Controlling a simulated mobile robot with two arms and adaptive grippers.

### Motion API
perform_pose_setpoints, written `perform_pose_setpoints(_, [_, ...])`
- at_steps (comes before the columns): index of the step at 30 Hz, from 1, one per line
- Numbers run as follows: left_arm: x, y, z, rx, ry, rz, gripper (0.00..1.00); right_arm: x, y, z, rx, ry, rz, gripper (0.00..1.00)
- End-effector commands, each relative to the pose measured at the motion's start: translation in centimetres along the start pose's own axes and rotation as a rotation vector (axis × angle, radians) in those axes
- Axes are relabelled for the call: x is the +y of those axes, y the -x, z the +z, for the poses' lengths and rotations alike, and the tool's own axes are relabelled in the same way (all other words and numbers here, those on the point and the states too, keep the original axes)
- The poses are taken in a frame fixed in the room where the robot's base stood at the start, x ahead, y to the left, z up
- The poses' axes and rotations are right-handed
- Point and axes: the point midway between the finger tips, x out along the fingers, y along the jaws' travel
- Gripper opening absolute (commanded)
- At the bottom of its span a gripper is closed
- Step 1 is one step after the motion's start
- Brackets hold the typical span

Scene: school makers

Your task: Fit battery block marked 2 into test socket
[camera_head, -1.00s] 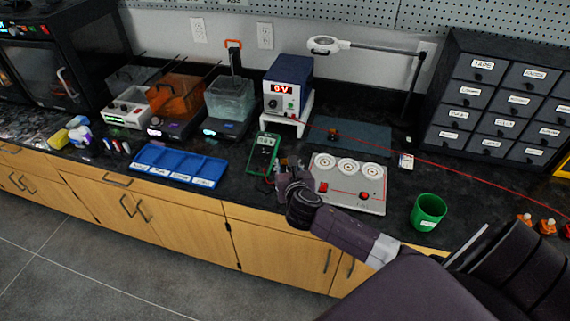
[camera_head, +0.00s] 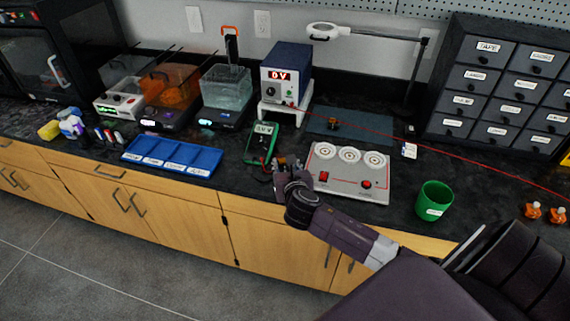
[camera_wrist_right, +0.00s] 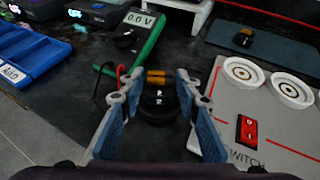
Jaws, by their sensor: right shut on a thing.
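A black battery block (camera_wrist_right: 158,108) with a white 2 and two copper-coloured ends shows in the right wrist view. My right gripper (camera_wrist_right: 157,92) has its two blue-grey fingers on either side of it, shut on it. In the head view my right gripper (camera_head: 289,168) is above the counter's front edge, just left of a grey panel (camera_head: 345,187). That panel carries three round white dials or sockets, a red switch and a red button; it also shows in the right wrist view (camera_wrist_right: 226,100). I cannot tell which part is the test socket. My left gripper is not in view.
A green multimeter (camera_head: 262,143) with leads lies just behind the gripper. A blue tray (camera_head: 172,155) is to the left. A power supply (camera_head: 286,73), a dark mat (camera_head: 366,139) with a small block (camera_head: 333,124), and a green cup (camera_head: 434,200) stand around the panel.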

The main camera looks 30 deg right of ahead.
Motion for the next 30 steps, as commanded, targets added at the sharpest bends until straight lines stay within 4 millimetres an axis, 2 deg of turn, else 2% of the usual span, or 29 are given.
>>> perform_pose_setpoints(18, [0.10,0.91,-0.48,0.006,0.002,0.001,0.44,-0.01,0.04,0.12,-0.001,0.001,0.000,0.05])
perform_pose_setpoints(30, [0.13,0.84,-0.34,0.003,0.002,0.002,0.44,0.00,0.00,0.04,-0.001,0.001,0.000,0.05])
